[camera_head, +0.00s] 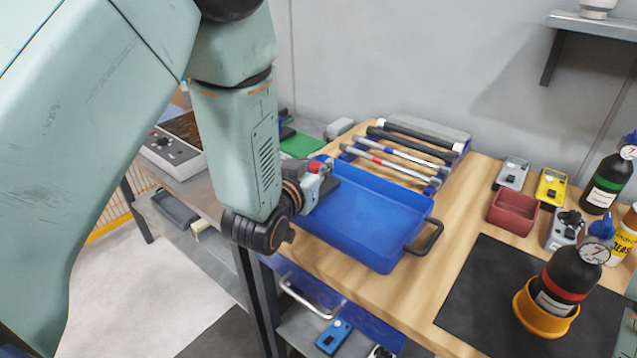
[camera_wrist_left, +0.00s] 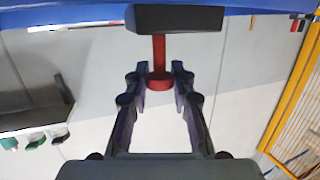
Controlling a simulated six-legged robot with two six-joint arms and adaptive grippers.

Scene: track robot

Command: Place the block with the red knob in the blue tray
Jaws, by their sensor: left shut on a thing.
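The blue tray (camera_head: 365,217) sits on the wooden workbench, with a dark handle at its right end. My left gripper (camera_head: 312,182) is over the tray's left end and partly hides it. It is shut on the red knob (camera_head: 316,168) of a block. In the left wrist view the block (camera_wrist_left: 175,18) is dark, with a red stem and knob (camera_wrist_left: 159,82) between the fingers of my left gripper (camera_wrist_left: 156,76). A blue edge of the tray (camera_wrist_left: 60,17) shows beside the block. Whether the block touches the tray floor I cannot tell. My right gripper is out of view.
A rack of bar-shaped tools (camera_head: 408,150) stands behind the tray. A dark red bin (camera_head: 513,212), small grey and yellow boxes, and bottles stand to the right. A black mat (camera_head: 485,290) lies at the front right. The tray's middle is empty.

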